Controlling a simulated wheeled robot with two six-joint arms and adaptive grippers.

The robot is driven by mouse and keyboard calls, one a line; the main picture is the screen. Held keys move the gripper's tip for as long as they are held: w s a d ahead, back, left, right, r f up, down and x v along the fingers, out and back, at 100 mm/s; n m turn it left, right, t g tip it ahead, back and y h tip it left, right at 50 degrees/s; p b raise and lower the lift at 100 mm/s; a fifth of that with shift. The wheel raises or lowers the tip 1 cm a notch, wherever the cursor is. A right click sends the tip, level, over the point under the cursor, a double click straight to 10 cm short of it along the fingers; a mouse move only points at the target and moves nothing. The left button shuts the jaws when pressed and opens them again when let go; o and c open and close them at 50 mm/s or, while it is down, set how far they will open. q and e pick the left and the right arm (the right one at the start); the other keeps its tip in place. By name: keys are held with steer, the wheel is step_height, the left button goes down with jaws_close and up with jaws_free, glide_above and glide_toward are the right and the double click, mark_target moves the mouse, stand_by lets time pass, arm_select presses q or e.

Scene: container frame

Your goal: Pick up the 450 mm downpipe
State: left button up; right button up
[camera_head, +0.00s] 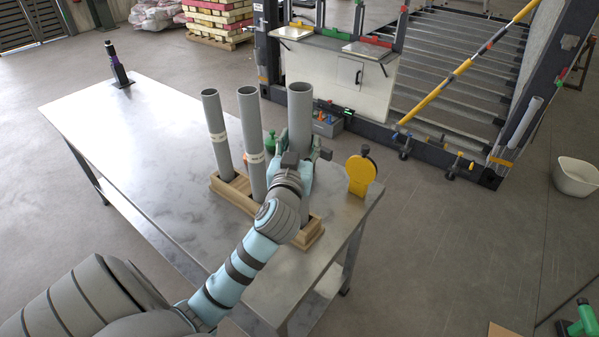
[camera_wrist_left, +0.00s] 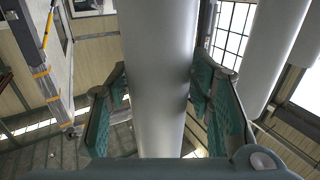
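Three grey pipes stand upright in a wooden block on the table: a left pipe (camera_head: 214,130), a middle pipe (camera_head: 251,130) and a wider right pipe (camera_head: 300,112). No length marking is readable, so I cannot tell which is the 450 mm downpipe. My left gripper (camera_head: 301,143) has its fingers around the right pipe, one on each side. In the left wrist view this pipe (camera_wrist_left: 160,70) runs between the teal finger pads. Whether both pads press on it is unclear. The pipe's foot is hidden behind my arm. My right gripper is not in view.
The wooden block (camera_head: 312,234) sits near the front edge of the metal table (camera_head: 130,125). A yellow disc-shaped item (camera_head: 360,174) stands at the table's right corner. A dark upright tool (camera_head: 119,70) stands far left. The table's left part is clear.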

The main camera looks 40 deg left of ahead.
arm_select(q)
jaws_close()
